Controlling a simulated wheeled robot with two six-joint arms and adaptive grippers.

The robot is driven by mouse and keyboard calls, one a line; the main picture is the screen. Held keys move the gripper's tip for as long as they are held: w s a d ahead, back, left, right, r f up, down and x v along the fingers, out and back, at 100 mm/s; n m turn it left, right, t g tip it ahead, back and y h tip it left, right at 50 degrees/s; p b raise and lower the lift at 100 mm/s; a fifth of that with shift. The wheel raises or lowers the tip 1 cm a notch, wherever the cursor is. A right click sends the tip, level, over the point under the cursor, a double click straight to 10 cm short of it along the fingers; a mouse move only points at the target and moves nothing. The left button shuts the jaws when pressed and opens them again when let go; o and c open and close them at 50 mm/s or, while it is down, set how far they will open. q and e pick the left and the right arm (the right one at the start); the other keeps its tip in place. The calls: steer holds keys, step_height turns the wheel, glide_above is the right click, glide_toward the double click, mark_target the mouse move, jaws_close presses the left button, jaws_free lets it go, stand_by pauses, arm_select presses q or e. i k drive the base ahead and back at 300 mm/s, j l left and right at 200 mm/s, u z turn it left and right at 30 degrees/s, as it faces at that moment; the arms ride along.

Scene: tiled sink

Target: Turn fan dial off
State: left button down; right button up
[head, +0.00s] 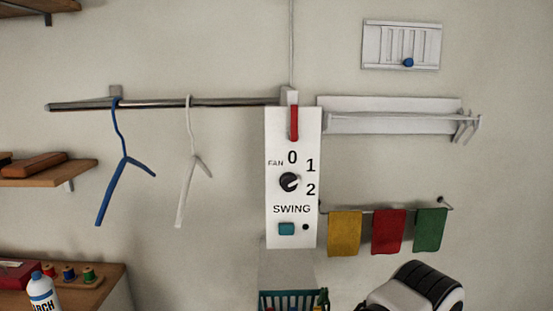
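The fan dial (289,182) is a small round black knob with a white pointer mark. It sits on a tall white control panel (275,130) on the wall, near the middle of the head view. The numbers 0, 1 and 2 run from above the dial down its right side, with FAN printed at upper left. The white mark lies on the knob's right side, away from the 0 above; it seems to face the 2, but it is too small to be sure. Neither gripper is in view, and nothing touches the dial.
The panel also has a red lever (294,122) and a teal swing button (286,229). A rail (170,103) with a blue hanger (121,170) is to the left. Coloured cloths (388,232) hang at right. A green basket (290,300) is below.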

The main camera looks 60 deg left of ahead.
mark_target(289, 181)
steer(key=u, duration=1.85)
steer(key=k+l, duration=0.1)
steer(key=l, duration=0.3)
steer(key=k+l+z, duration=0.1)
steer(key=l, duration=0.25)
